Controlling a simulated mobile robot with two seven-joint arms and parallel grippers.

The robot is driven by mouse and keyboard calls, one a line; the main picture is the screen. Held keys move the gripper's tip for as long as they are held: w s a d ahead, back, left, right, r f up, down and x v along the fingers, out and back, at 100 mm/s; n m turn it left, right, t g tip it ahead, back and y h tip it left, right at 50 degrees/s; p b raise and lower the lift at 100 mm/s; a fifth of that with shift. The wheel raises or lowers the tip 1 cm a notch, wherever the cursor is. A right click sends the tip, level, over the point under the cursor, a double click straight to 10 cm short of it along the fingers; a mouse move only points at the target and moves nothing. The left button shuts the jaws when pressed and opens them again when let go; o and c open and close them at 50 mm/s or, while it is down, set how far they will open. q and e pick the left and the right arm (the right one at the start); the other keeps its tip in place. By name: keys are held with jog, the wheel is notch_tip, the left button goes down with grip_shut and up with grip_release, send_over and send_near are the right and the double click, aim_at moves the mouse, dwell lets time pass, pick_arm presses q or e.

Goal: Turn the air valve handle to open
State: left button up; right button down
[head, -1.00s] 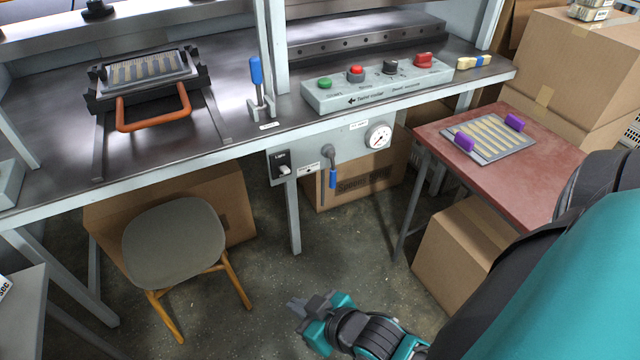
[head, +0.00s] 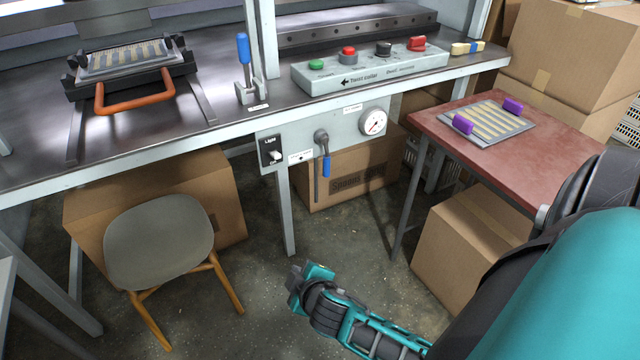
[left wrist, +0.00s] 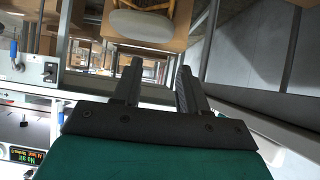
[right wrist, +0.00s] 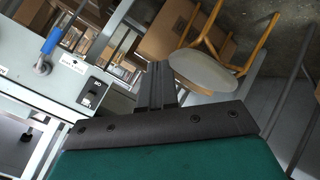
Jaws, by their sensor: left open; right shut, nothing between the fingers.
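The air valve (head: 321,138) is a grey fitting on the front panel under the bench, with a blue-gripped handle (head: 326,166) hanging straight down. The handle also shows at the upper left of the right wrist view (right wrist: 51,42) and at the left edge of the left wrist view (left wrist: 14,48). My right gripper (head: 296,286) is low over the floor, below and apart from the valve. Its fingers (right wrist: 156,82) are together and empty in the right wrist view. My left gripper (left wrist: 160,72) shows only in its own wrist view, with fingers apart and nothing between them.
A round gauge (head: 373,122) is right of the valve; a light switch (head: 271,151) is left of it. A bench leg (head: 285,210) stands just left. A cardboard box (head: 350,180) sits behind the handle. A chair (head: 160,240) is at left, a red table (head: 450,115) at right.

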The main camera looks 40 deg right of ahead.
jog(key=w+d+f+n+h+b, duration=0.1)
jog(key=w+d+f+h+b, duration=0.2)
jog(key=w+d+h+b, duration=0.25)
pick_arm(q)
notch_tip(320, 180, down, 9)
jog(key=d+b, duration=0.2)
jog(key=b, duration=0.1)
jog(key=shift+w+b, duration=0.3)
jog(key=shift+b, duration=0.1)
pick_arm(e)
jog(key=w+d+r+n+t+h, duration=0.1)
jog(key=w+d+r+t+h, duration=0.1)
jog(key=w+d+r+h, duration=0.2)
jog(key=w+d, duration=0.2)
jog(key=w, duration=0.1)
jog(key=shift+r, duration=0.35)
jog(key=shift+h, duration=0.25)
